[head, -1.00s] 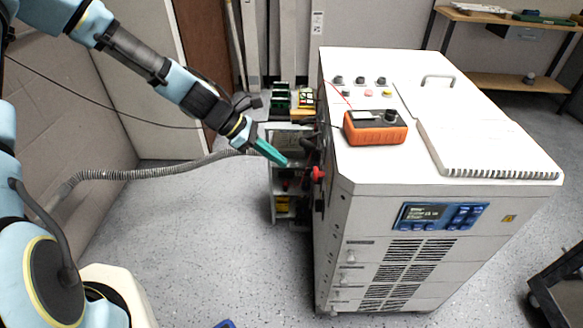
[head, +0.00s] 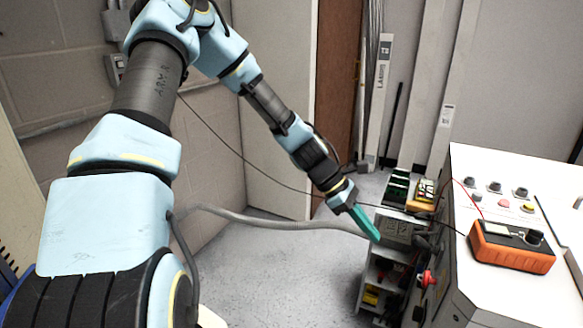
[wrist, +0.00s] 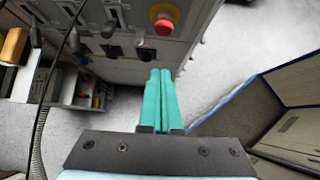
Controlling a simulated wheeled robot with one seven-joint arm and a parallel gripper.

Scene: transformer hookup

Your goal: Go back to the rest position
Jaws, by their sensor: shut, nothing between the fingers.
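My gripper (head: 374,236) is shut and empty, its teal fingers pressed together. In the head view it hangs at the end of my arm, in front of the open shelf unit (head: 372,275) at the left side of the white cabinet (head: 493,300). In the wrist view the shut fingers (wrist: 160,98) point toward the cabinet's side panel (wrist: 120,62), with bare floor beyond their tips to the right. They look apart from the panel. No separate rest place shows.
A red knob (wrist: 164,17) sticks out of the cabinet's side. An orange meter (head: 512,250) lies on the cabinet top, with a red lead. A grey corrugated hose (head: 275,221) runs across behind my arm. The floor (head: 270,275) left of the shelf is clear.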

